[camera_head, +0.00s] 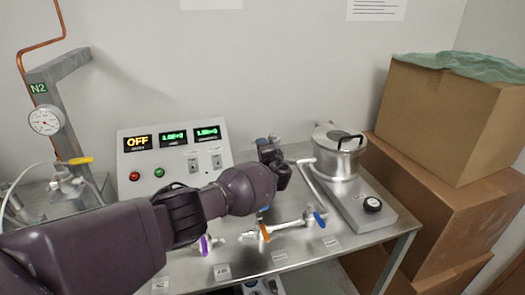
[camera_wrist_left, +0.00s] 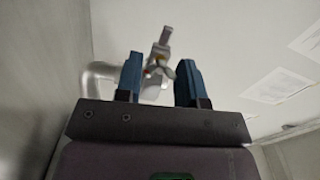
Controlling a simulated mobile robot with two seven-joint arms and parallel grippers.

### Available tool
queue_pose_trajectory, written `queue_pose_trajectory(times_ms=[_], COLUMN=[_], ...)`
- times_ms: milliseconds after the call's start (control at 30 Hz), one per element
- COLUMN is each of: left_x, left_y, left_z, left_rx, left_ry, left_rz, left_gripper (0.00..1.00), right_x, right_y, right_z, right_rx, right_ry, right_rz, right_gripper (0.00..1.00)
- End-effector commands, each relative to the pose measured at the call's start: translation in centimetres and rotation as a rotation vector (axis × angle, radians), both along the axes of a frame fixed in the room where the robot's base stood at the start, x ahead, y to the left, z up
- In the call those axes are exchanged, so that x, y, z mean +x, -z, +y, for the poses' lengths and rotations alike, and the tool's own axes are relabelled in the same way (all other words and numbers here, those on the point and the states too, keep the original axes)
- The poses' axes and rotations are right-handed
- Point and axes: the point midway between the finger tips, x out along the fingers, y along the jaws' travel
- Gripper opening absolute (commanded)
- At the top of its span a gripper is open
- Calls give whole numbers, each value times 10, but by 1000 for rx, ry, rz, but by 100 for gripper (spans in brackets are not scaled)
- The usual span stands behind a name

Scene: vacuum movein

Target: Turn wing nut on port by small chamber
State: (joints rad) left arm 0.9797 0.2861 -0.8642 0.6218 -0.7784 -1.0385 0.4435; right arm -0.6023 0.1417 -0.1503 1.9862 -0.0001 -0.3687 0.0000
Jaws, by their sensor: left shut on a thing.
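My left arm reaches across the bench, and my left gripper (camera_head: 272,158) is at a small metal port fitting (camera_head: 270,141) behind the bench valves, left of the small chamber (camera_head: 338,150). The chamber is a round silver pot with a lid and black handle. In the left wrist view, the two blue fingers of my left gripper (camera_wrist_left: 159,72) stand on either side of the small wing nut (camera_wrist_left: 160,67) and are shut on it. A grey pipe elbow (camera_wrist_left: 98,76) runs to the port there. The wing nut is not clear in the head view. My right gripper is not in view.
A control box (camera_head: 174,152) with lit displays stands behind my arm. Purple (camera_head: 204,244), orange (camera_head: 265,232) and blue (camera_head: 319,219) valve handles are on the bench front. A knob (camera_head: 372,204) is in front of the chamber. Cardboard boxes (camera_head: 450,120) crowd the right side.

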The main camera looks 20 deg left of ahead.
Motion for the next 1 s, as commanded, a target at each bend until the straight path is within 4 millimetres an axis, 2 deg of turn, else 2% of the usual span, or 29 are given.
queue_pose_trajectory(times_ms=[167,200,333,733,1000], left_x=[0,0,0,-3,-25], left_y=[0,0,0,0,-1], left_z=[0,0,0,-2,-17], left_rx=[1,1,1,1,-2], left_ry=[0,0,0,0,1], left_rz=[2,2,2,3,3], left_gripper=[12,40,60,62,62], right_x=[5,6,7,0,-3], right_y=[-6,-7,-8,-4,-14], right_z=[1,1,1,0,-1], right_rx=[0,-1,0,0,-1], right_ry=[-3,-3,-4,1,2], right_rz=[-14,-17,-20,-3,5], right_gripper=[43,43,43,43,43])
